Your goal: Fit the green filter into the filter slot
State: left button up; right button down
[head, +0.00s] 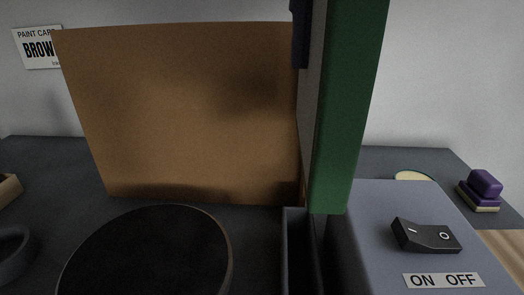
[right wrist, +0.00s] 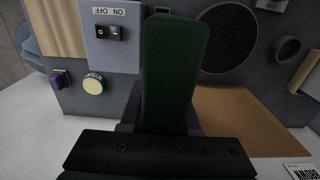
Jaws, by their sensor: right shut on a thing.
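The green filter (head: 348,110) is a long upright bar in the head view. Its lower end is at the mouth of the filter slot (head: 316,250), a narrow dark gap left of the grey switch housing. I cannot tell whether the end is inside the slot or just above it. A dark part of my right gripper (head: 300,38) shows beside the filter at the top. In the right wrist view the right gripper (right wrist: 162,124) is shut on the filter (right wrist: 172,75), which points away from it and hides most of the slot. My left gripper is not in view.
A brown panel (head: 190,110) stands behind the slot. A round black disc (head: 150,255) lies left of it. The switch housing (head: 385,200) carries an ON/OFF switch (head: 425,236). A purple block (head: 485,184) and a pale yellow disc (right wrist: 93,84) are beyond it.

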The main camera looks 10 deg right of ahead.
notch_tip(320, 180, down, 19)
jog(key=shift+f, duration=0.15)
jog(key=shift+f, duration=0.15)
jog(key=c, duration=1.1)
grip_release()
jog(key=o, duration=0.5)
jog(key=shift+c, duration=0.2)
